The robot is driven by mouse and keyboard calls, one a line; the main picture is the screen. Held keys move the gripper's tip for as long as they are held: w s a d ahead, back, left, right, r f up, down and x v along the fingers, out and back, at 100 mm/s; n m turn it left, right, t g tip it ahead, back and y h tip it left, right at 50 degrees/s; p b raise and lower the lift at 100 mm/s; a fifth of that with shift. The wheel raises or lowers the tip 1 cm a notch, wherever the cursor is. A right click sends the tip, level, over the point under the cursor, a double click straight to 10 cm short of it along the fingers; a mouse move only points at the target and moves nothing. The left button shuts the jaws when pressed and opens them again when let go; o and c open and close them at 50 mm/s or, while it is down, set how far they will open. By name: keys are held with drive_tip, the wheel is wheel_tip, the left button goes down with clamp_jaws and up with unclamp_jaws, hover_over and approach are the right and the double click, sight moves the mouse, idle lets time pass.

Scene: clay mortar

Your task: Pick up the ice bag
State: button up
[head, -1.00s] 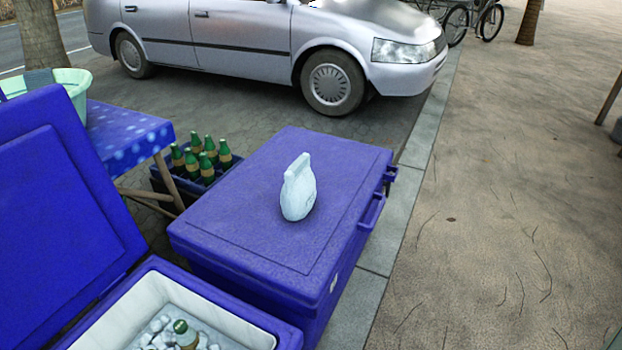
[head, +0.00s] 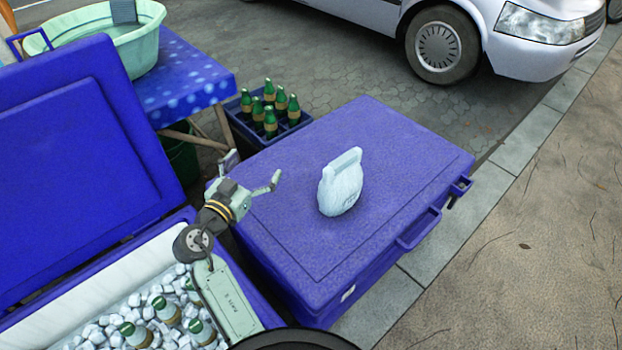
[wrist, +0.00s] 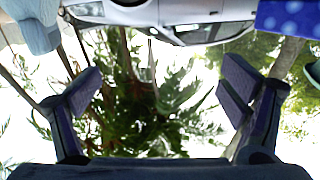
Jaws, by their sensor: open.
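The ice bag (head: 341,183) is a pale blue-white bag with a flat raised top, standing upright on the lid of the closed blue cooler (head: 300,232).
An open blue cooler with ice and green bottles (head: 167,310) is at the lower left, its lid (head: 75,150) raised. A bottle crate (head: 240,130), a blue table (head: 185,75) with a green basin (head: 140,50), and a silver car (head: 480,45) lie behind. Pavement at right is clear.

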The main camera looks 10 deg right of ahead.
sight(336, 173)
drive_tip(key=shift+o, duration=0.6)
drive_tip(key=s+d+f+m+g+h, duration=0.2)
drive_tip(key=s+d, duration=0.1)
drive_tip(key=d, duration=0.2)
drive_tip(key=s+d+f+m+g+h, duration=0.2)
drive_tip(key=s+d+h, duration=0.1)
drive_tip(key=d, duration=0.3)
drive_tip(key=shift+f+g+h+p, duration=0.3)
drive_tip(key=shift+f+g+p, duration=0.05)
drive_tip(key=shift+g+p, duration=0.05)
drive_tip(key=p+x, duration=0.4)
drive_tip(key=x, duration=0.6)
drive_tip(key=shift+d, duration=0.3)
drive_tip(key=shift+w+d+f, duration=0.15)
drive_tip(key=shift+d+f, duration=0.05)
drive_tip(key=shift+c, duration=0.2)
drive_tip(key=c, duration=1.9)
drive_tip(key=shift+r, duration=0.15)
